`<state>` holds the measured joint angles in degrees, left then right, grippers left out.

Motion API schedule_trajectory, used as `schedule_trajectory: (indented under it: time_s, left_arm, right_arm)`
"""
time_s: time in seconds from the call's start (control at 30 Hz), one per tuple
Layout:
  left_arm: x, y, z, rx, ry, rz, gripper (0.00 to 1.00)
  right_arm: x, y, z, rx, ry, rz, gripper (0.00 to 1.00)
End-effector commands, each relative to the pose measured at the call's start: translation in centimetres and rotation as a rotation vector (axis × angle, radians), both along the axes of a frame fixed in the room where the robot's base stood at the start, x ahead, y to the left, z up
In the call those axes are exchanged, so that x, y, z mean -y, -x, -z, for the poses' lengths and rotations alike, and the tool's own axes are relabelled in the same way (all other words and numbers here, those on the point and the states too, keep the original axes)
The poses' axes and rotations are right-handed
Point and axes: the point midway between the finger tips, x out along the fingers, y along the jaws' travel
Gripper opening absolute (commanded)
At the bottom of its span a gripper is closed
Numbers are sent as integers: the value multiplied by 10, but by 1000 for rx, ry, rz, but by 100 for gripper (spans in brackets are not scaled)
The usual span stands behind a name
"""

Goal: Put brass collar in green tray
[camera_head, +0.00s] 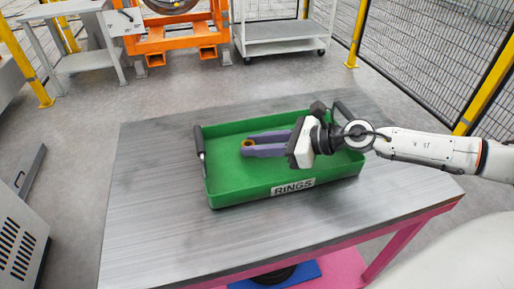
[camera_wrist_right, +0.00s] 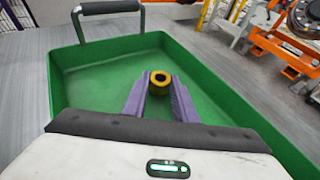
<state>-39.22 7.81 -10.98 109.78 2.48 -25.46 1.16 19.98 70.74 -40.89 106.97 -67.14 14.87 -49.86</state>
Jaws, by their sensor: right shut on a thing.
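The brass collar (camera_head: 247,144) is a small yellow ring with a dark hole. It is held between the purple fingertips of my right gripper (camera_head: 246,148), inside the outline of the green tray (camera_head: 222,186). The wrist view shows the collar (camera_wrist_right: 160,90) at the ends of the two fingers (camera_wrist_right: 160,88), with the green tray (camera_wrist_right: 92,78) floor around and behind it. I cannot tell whether the collar touches the tray floor. The tray has dark handles at its ends and a "RINGS" label on its front wall. My left gripper is not in view.
The tray stands on a grey metal table (camera_head: 150,210) with a pink frame, bare at the left and front. Behind are a white cart (camera_head: 285,45), an orange stand (camera_head: 175,42) and a mesh fence (camera_head: 430,50) with yellow posts.

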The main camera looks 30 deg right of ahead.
Motion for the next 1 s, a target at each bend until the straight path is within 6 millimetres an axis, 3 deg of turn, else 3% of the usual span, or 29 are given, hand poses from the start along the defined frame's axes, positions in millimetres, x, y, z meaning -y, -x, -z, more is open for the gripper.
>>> schedule_trajectory:
  time_s: [0.47,0.5,0.57,0.97,1.0]
  left_arm:
    - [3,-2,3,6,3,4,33]
    - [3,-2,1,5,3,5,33]
    - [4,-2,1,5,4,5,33]
    - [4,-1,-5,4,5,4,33]
    - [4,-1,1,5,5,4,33]
  right_arm:
    - [0,0,11,2,1,0,3]
    - [0,0,9,2,1,0,32]
    - [0,0,9,1,2,0,42]
    - [0,0,2,2,1,0,44]
    - [3,2,6,0,2,1,44]
